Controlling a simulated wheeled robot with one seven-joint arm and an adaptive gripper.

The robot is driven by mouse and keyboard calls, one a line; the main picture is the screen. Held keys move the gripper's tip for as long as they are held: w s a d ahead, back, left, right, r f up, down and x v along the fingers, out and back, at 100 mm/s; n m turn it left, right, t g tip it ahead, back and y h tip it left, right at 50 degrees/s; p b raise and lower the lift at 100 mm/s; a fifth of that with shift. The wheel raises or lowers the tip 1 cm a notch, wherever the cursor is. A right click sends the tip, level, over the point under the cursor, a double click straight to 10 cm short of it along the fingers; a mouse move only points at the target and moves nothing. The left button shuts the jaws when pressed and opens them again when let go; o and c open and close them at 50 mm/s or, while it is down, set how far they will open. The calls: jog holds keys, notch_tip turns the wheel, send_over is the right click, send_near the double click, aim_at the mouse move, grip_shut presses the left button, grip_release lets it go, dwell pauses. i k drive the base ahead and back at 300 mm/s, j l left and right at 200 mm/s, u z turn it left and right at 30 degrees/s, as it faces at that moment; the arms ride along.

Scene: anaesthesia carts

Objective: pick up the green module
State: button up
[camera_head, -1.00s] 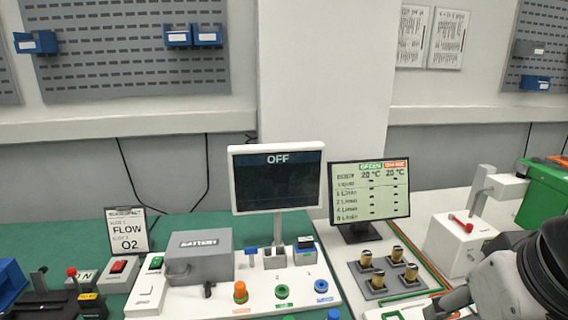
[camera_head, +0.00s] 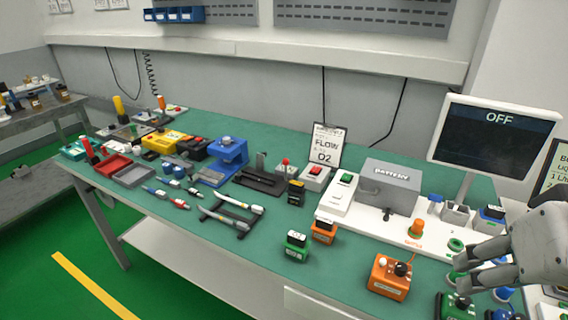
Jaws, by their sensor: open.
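A small green block with a black and white top, the green module (camera_head: 296,247), stands upright on the green table top near its front edge, in the middle of the head view. A similar orange block (camera_head: 323,232) stands just behind and right of it. My gripper (camera_head: 457,274) is at the right edge, well to the right of the green module and apart from it. It looks empty, with its fingers apart. It partly covers the right end of the white panel.
An orange box (camera_head: 389,277) with a black knob stands between the module and my gripper. A green box (camera_head: 455,308) is cut off at the bottom edge. Black rails (camera_head: 231,217) lie left.

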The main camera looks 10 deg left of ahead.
aim_at(296, 244)
jog(key=u, duration=0.65)
jog(key=i+l+u, duration=0.15)
jog(key=u, duration=0.15)
jog(key=i+l+u, duration=0.15)
jog(key=l+u, duration=0.2)
